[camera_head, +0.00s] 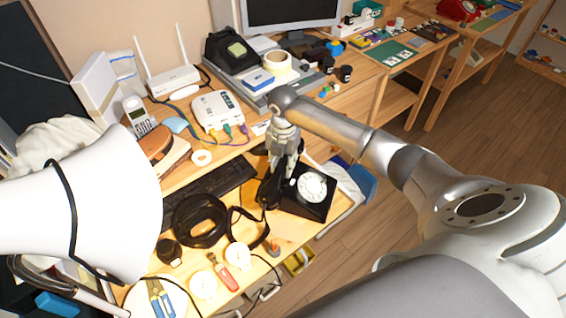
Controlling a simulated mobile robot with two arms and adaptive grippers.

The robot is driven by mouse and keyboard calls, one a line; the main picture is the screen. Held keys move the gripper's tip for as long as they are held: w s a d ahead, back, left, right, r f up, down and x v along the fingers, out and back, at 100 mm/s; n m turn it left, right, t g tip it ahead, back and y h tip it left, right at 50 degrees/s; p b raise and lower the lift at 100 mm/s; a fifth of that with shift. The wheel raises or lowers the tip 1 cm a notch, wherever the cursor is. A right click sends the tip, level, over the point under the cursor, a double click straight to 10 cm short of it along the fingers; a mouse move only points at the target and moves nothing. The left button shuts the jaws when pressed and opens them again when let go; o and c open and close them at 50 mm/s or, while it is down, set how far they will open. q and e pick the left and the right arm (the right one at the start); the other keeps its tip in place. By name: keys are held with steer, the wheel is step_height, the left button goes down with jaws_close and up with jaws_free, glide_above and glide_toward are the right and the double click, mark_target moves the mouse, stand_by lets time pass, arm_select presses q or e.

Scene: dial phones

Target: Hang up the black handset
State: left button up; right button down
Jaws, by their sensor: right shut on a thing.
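The black dial phone (322,206) with a white round dial sits near the front right edge of the wooden desk. The black handset (268,190) is at the left side of the phone, beneath my right gripper. My right gripper (283,172) reaches down from above and is shut on the handset. The fingers and the phone's dark back partly hide each other, so I cannot tell whether the handset touches the cradle. My left gripper is not in view.
A black keyboard (212,184) and a black ring-shaped item (199,219) lie left of the phone. A red-handled tool (222,272) and white round pieces lie at the front. Floor is open at right.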

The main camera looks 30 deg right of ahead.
steer(key=c, duration=1.1)
jaws_free()
steer(key=shift+o, duration=0.2)
step_height(320, 180, up, 12)
